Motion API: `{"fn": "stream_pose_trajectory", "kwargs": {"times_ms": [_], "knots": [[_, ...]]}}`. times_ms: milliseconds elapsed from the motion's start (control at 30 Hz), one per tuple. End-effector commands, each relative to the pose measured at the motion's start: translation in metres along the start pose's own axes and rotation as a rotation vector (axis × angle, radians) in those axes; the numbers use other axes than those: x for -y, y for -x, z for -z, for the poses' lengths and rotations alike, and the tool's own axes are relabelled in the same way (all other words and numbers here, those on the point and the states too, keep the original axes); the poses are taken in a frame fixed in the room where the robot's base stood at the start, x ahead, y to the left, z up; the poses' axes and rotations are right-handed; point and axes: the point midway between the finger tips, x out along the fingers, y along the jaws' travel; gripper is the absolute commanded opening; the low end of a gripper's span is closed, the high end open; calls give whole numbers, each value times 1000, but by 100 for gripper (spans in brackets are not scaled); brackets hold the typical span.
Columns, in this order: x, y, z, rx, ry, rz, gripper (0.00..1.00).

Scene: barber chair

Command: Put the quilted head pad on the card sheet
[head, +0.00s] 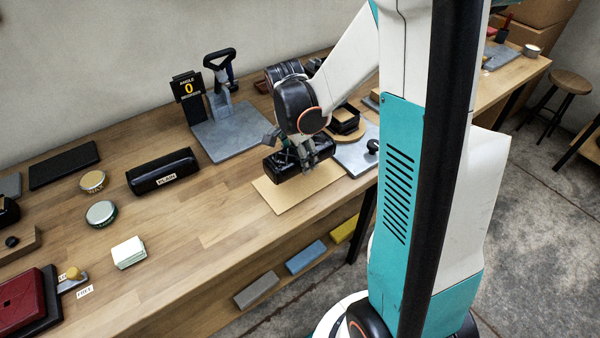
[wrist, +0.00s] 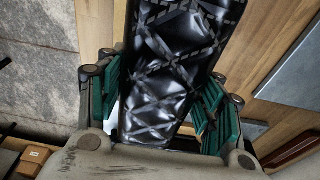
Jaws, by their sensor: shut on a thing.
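The quilted head pad (wrist: 175,70) is black, glossy and stitched in diamonds. It fills the middle of the wrist view between the two fingers. My gripper (wrist: 160,100) is shut on it. In the head view my gripper (head: 304,158) holds the pad (head: 285,165) over the card sheet (head: 283,195). The card sheet is a flat tan piece near the front edge of the bench. The pad and gripper hide its rear part. I cannot tell whether the pad touches the sheet.
A black pad labelled PLAIN (head: 162,171) lies to the left on the bench (head: 215,215). A grey plate with a clamp stand (head: 225,135) is behind. A grey plate (head: 357,155) with a black knob lies right of the sheet. Bare wood lies left of the sheet.

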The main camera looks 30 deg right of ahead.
Motion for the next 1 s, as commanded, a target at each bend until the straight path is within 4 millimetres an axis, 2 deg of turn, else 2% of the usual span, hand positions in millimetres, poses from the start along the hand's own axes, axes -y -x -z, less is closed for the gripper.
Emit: {"fn": "stream_pose_trajectory", "kwargs": {"times_ms": [267, 500, 867, 900, 1000], "knots": [[0, -20, -3, 0, 0, 0, 25], [0, -52, -8, 0, 0, 0, 25], [0, -55, -8, 0, 0, 0, 25], [0, -56, -8, 0, 0, 0, 63], [0, -54, -8, 0, 1, 0, 81]]}}
